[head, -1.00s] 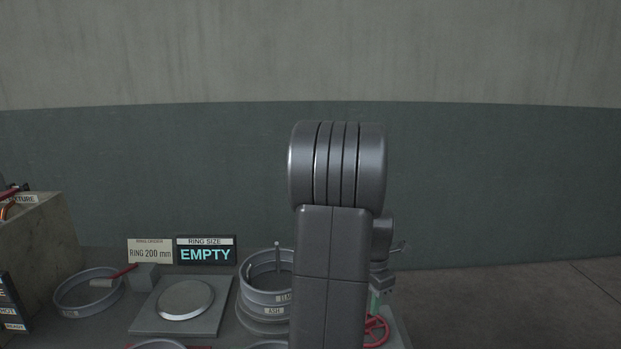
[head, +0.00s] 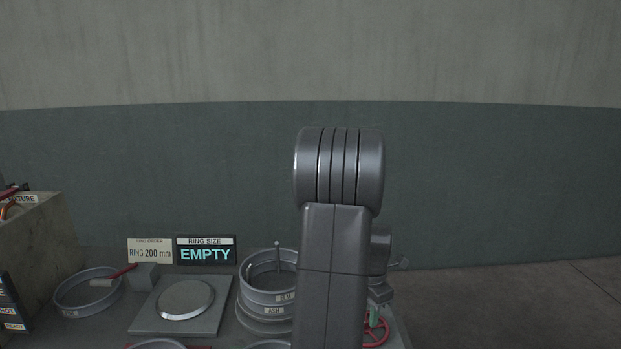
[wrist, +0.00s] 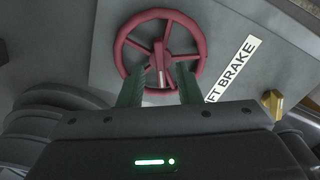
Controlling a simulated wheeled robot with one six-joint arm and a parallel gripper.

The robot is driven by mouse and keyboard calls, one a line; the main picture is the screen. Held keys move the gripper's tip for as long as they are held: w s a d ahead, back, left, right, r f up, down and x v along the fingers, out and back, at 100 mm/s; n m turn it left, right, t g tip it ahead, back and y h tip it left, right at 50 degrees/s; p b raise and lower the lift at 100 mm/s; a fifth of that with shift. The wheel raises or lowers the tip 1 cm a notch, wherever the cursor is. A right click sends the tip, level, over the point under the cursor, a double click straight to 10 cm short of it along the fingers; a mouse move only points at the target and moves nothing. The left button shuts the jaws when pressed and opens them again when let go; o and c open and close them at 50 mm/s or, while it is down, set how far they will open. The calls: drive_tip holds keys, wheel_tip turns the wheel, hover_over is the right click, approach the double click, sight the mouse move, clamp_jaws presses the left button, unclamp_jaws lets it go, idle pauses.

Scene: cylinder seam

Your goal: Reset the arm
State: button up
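My arm rises in front of the head camera and hides part of the bench. My gripper (wrist: 160,82) shows in the wrist view with its two green fingers apart and nothing between them. The fingers point toward a red handwheel (wrist: 160,45) on a grey panel, and they overlap its lower rim in the picture; I cannot tell whether they touch it. In the head view the red handwheel (head: 376,333) shows partly behind my arm at the bench's right end.
A label (wrist: 232,70) ending "FT BRAKE" and a brass knob (wrist: 273,104) sit beside the wheel. Stacked rings (head: 267,300) stand left of my arm. A round plate (head: 186,299), a loose ring (head: 88,292) and a sign reading EMPTY (head: 206,254) are further left.

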wheel_tip(320, 180, down, 2)
drive_tip(key=shift+s+f, duration=0.1)
drive_tip(key=shift+m, duration=0.4)
drive_tip(key=m, duration=0.4)
drive_tip(key=shift+m, duration=0.3)
drive_tip(key=m, duration=0.4)
drive_tip(key=shift+m+p, duration=0.3)
drive_tip(key=shift+m, duration=0.1)
drive_tip(key=shift+r, duration=0.3)
